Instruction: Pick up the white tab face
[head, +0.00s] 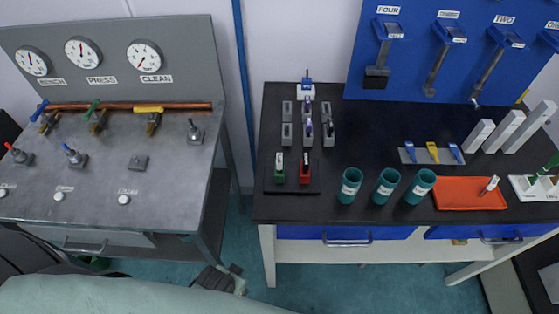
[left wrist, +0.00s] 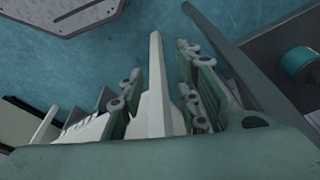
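A small white tab with a dark mark (head: 489,185) lies tilted at the right part of the orange tray (head: 460,197) on the black bench in the head view. I cannot tell for sure that it is the task's white tab face. My left gripper (left wrist: 160,78) shows in the left wrist view with its green-grey fingers spread apart. It points at the teal floor, away from the bench top. A pale bar (left wrist: 155,85) shows between the fingers; I see no grip on it. My right gripper is in neither view.
Three teal cups (head: 387,186) stand left of the tray. A small rack of blue and yellow pieces (head: 430,156) lies behind it, and pale upright blocks (head: 502,131) stand at the back right. A grey gauge console (head: 140,190) stands left, with a floor gap between.

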